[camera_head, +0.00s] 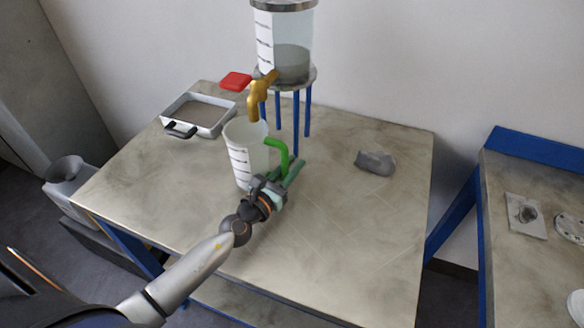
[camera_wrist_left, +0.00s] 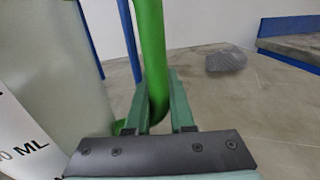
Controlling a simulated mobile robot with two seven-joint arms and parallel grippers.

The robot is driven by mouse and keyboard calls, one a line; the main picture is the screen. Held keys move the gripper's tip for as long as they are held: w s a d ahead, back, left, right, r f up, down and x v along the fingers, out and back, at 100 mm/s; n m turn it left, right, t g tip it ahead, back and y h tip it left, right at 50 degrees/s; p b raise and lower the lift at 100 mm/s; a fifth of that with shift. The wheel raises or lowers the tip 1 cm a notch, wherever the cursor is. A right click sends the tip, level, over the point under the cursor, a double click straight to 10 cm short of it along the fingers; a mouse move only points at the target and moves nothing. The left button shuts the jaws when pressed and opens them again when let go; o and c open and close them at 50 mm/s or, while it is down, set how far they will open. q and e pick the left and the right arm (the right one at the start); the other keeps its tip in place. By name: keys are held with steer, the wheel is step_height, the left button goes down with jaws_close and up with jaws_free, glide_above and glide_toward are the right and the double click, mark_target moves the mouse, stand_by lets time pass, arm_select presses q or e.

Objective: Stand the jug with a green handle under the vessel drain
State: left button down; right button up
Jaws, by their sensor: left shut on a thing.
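The jug (camera_head: 246,152) is a clear, marked beaker with a green handle (camera_head: 279,149); it is upright on the table, just in front of and below the brass drain (camera_head: 260,94). The vessel (camera_head: 284,45) stands on a blue-legged stand at the back. My left gripper (camera_head: 288,176) is shut on the green handle, at the jug's right side. In the left wrist view the handle (camera_wrist_left: 152,60) runs down between the green fingers (camera_wrist_left: 160,110), with the jug wall (camera_wrist_left: 60,70) at left. Whether the jug's base touches the table is hard to tell. My right gripper is out of view.
A tray with a black handle (camera_head: 224,123) and a red block (camera_head: 235,81) lie at the back left. A grey lump (camera_head: 375,162) lies right of the jug. The stand's blue legs (camera_head: 296,118) are close behind the jug.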

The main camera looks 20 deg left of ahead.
arm_select(q)
steer(key=shift+f, duration=0.15)
steer(key=shift+f, duration=0.15)
steer(key=c, duration=0.8)
jaws_free()
steer(key=shift+r, duration=0.25)
steer(key=s, duration=0.3)
steer(key=s+a+b, duration=0.1)
steer(key=s, duration=0.3)
steer(key=s+b, duration=0.1)
steer(key=s, duration=0.3)
steer(key=shift+s+a+f, duration=0.1)
steer(key=shift+a+f, duration=0.05)
steer(key=shift+a, duration=0.15)
steer(key=shift+s, duration=0.4)
